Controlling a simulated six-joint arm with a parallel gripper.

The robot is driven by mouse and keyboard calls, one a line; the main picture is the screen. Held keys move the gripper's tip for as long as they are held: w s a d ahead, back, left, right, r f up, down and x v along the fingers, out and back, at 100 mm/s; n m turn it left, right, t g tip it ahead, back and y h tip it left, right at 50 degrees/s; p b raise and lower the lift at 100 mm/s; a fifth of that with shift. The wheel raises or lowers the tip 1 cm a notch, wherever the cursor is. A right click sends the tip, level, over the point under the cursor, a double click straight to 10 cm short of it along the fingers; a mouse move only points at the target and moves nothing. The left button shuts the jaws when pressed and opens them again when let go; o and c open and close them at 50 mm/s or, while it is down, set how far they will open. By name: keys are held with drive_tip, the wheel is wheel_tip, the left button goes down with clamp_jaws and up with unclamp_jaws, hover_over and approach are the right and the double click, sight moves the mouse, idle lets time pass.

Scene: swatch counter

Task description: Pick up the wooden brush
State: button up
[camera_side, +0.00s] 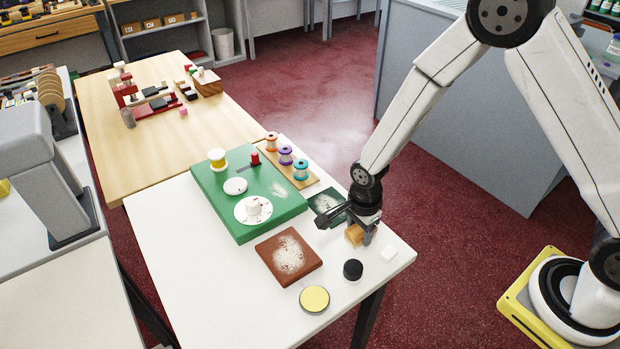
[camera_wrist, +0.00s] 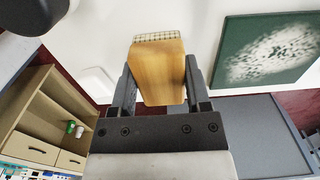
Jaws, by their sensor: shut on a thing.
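The wooden brush (camera_side: 354,235) is a small light-brown block near the right part of the white table. My gripper (camera_side: 360,228) is over it, with a finger beside the block. In the wrist view the brush (camera_wrist: 158,72) sits between the two fingers of my gripper (camera_wrist: 158,95), with a pale gridded strip along its far edge. The fingers are shut on its sides. The side view does not clearly show whether its underside touches the table.
A dark green swatch (camera_side: 325,200) with white powder lies left of my gripper. A green board (camera_side: 215,205) with dials lies farther left.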

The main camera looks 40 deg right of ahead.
sight(360, 229)
drive_tip(key=shift+r, duration=0.1)
drive_tip(key=shift+r, duration=4.9)
drive_tip(key=o, duration=0.6)
drive_tip(key=c, duration=0.4)
drive_tip(key=w, duration=0.5)
drive_tip(key=w+f, duration=0.1)
drive_tip(key=w, duration=0.9)
drive_tip(key=shift+w+d+f, duration=0.1)
drive_tip(key=shift+f, duration=0.1)
